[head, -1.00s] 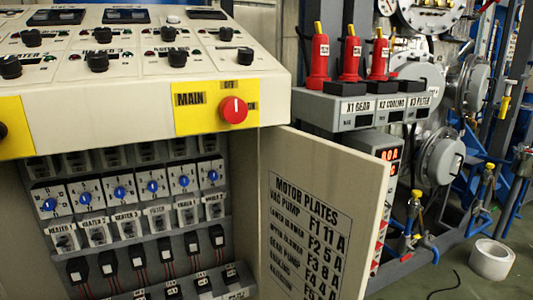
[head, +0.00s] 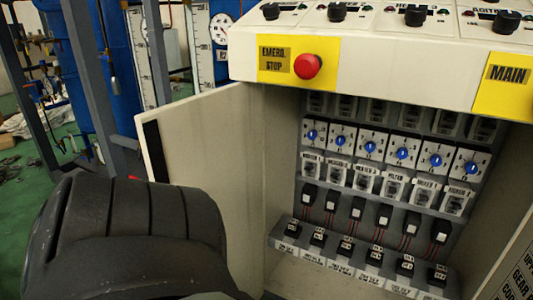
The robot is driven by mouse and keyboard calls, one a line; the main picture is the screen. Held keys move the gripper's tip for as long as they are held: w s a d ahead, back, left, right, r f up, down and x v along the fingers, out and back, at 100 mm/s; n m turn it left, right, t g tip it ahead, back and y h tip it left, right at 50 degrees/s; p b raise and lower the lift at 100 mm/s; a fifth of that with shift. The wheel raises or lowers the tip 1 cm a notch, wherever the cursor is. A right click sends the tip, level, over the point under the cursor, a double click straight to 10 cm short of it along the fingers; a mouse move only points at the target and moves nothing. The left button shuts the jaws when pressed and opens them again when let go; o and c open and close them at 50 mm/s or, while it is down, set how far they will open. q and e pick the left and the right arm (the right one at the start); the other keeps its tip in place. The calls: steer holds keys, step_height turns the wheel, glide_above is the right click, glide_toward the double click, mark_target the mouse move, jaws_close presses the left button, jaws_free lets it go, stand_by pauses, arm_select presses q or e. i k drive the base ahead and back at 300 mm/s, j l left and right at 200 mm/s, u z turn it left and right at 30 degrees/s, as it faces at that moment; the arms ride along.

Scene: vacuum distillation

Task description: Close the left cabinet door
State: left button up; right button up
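The left cabinet door (head: 205,135) is a cream panel standing wide open, swung out to the left of the cabinet. A dark strip runs along its free edge. The open cabinet (head: 275,190) shows rows of breakers and blue-knobbed switches inside. A large dark grey part of my own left arm fills the lower left and covers the lower part of the door. The fingers of my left gripper do not show. My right gripper is not in view.
A red emergency stop button (head: 308,66) sticks out of the sloped console above the opening. The right cabinet door (head: 514,270) shows at the lower right edge, also open. Grey posts (head: 102,85) and blue tanks stand behind at the left, above a green floor.

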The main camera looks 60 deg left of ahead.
mark_target(211, 141)
steer(key=k+j+u, duration=0.1)
steer(key=u, duration=0.25)
steer(key=j+u, duration=0.2)
steer(key=u, duration=0.15)
steer(key=j+u, duration=0.2)
steer(key=u, duration=0.15)
steer(key=k+j+u, duration=0.2)
steer(key=j, duration=0.95)
steer(key=j+z, duration=0.45)
steer(key=j, duration=0.65)
steer(key=j+z, duration=0.55)
steer(key=k+l, duration=0.05)
